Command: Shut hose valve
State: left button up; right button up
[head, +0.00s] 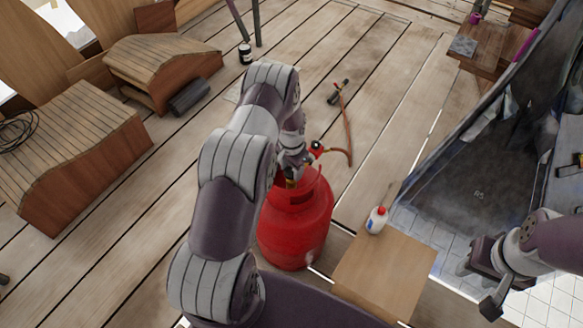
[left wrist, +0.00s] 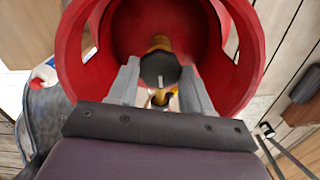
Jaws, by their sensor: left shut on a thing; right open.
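A red gas cylinder (head: 294,228) stands upright on the plank floor in front of me, with a red collar (left wrist: 80,50) around its top. Inside the collar is a valve with a dark round knob (left wrist: 160,68) on a brass stem. My left gripper (left wrist: 157,88) reaches into the collar from above, its fingers on either side of the knob and shut on it. In the head view my left arm hides most of this grip. A reddish hose (head: 347,130) runs from the regulator (head: 317,148) to a dark torch (head: 338,91) on the floor. My right gripper (head: 478,283) is open and empty at the right.
A wooden box (head: 385,272) stands right of the cylinder, with a white bottle with a red cap (head: 377,220) at its far left corner. Slatted wooden pieces (head: 160,58) stand at the left. A dark sheet (head: 470,190) lies at the right. The plank floor beyond the cylinder is mostly clear.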

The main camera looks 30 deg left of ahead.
aim_at(292, 171)
pick_arm(q)
jog(key=shift+m, duration=0.5)
jog(key=o, duration=1)
jog(key=shift+o, duration=0.2)
notch_tip(292, 171, up, 13)
jog(key=p, duration=0.1)
jog(key=shift+f+p, duration=0.15)
jog(key=shift+p, duration=0.15)
